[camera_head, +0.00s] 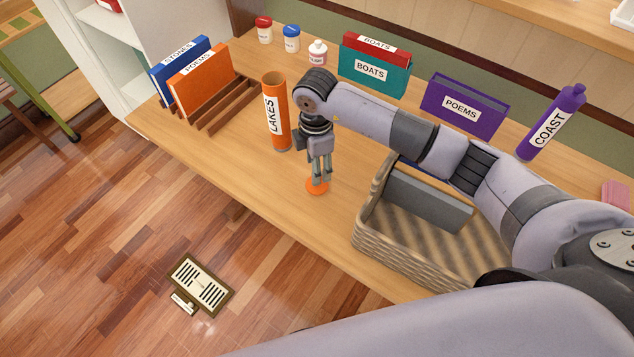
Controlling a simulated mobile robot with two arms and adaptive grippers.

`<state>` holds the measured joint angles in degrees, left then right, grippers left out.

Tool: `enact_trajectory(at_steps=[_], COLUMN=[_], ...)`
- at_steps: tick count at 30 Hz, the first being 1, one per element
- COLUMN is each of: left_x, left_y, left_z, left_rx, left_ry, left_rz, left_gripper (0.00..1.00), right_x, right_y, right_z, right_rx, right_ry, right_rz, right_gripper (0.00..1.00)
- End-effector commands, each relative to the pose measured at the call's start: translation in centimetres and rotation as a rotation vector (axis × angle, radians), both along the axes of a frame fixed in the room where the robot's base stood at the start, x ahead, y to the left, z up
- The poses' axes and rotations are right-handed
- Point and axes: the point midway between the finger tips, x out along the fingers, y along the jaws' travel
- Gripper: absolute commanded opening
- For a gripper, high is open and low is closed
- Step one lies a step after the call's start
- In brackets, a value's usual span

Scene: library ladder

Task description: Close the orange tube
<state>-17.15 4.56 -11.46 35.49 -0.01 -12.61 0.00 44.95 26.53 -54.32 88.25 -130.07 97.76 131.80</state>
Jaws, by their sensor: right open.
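The orange tube (275,115) labelled LAKES stands upright on the wooden table, and its top end looks open. An orange cap (316,189) lies on the table near the front edge, to the right of the tube. My right gripper (319,179) points down right above the cap, its fingers open. I cannot tell whether the fingertips touch the cap, as they hide part of it. The right wrist is close beside the tube. My left gripper is not in view.
A wooden rack (219,105) with blue and orange books stands left of the tube. Small bottles (291,39), boxes (374,67) and a capped purple tube (550,123) are along the back. A wicker basket (410,269) is at the right. The table between cap and basket is clear.

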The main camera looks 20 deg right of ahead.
Motion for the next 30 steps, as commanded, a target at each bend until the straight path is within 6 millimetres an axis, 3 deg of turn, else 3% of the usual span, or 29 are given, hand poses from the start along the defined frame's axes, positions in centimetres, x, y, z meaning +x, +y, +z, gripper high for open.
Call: enact_trajectory(at_steps=[6,12,23,30], left_x=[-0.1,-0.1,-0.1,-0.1], left_y=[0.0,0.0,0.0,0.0], left_z=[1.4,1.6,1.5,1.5], left_rx=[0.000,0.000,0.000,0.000], left_ry=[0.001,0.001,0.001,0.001], left_rz=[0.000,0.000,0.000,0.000], left_gripper=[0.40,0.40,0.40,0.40], right_x=[0.0,0.1,0.2,0.2], right_y=[-0.4,-0.4,-0.4,-0.4], right_z=[-2.6,-4.9,-5.1,-5.1], right_rx=[-0.001,0.000,0.000,-0.001], right_ry=[0.006,0.001,0.001,0.001], right_rz=[-0.001,-0.001,0.000,0.000], right_gripper=[0.45,0.45,0.45,0.29])
